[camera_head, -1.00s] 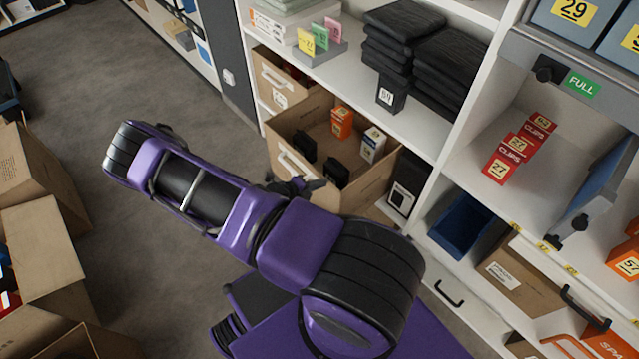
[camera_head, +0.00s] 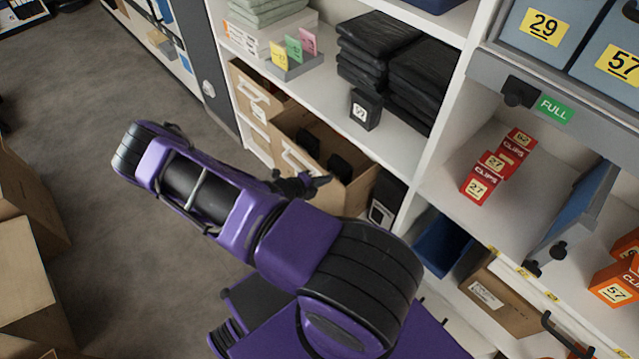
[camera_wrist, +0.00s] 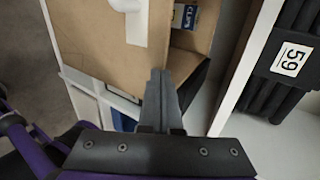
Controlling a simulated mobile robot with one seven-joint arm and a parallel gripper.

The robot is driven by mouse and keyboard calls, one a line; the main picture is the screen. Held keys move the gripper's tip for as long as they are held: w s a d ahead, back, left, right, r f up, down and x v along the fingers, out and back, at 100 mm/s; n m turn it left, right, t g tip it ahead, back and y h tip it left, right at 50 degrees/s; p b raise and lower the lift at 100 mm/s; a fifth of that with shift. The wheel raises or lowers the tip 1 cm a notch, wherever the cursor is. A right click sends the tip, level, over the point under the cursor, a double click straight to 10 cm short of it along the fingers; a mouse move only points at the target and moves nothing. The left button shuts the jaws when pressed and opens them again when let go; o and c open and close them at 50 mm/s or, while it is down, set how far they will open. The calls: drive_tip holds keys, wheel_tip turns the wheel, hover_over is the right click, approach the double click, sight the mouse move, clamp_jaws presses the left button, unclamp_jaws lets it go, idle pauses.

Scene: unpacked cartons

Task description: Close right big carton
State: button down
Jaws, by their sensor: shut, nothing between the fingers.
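The right big carton (camera_head: 312,185) is a brown, drawer-like box on a lower shelf. Its front has a white handle, and its open top still shows in front of the shelf above. Two black items (camera_head: 340,166) stand inside. My gripper (camera_head: 318,182) is at the carton's front, near its right end. In the wrist view the shut, empty fingers (camera_wrist: 161,85) lie against or just before the brown front (camera_wrist: 100,45), right of the white handle (camera_wrist: 136,22). I cannot tell whether they touch. A white-and-blue box (camera_wrist: 186,16) shows inside the carton.
Another carton (camera_head: 252,88) sits left of it on the shelf. A black box labelled 59 (camera_head: 365,110) stands on the shelf above. A dark box (camera_head: 385,205) is right of the carton. Open cartons (camera_head: 28,295) stand at the left; the grey floor between is clear.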

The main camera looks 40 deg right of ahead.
drive_tip(key=d, duration=1)
drive_tip(key=shift+w, duration=0.35)
drive_tip(key=shift+d+r, duration=0.1)
drive_tip(key=a+f+p+v, duration=0.1)
drive_tip(key=f+v, duration=0.1)
drive_tip(key=v, duration=1.1)
drive_tip(key=shift+a+r+p, duration=0.2)
drive_tip(key=shift+a+p, duration=0.15)
drive_tip(key=shift+a, duration=0.1)
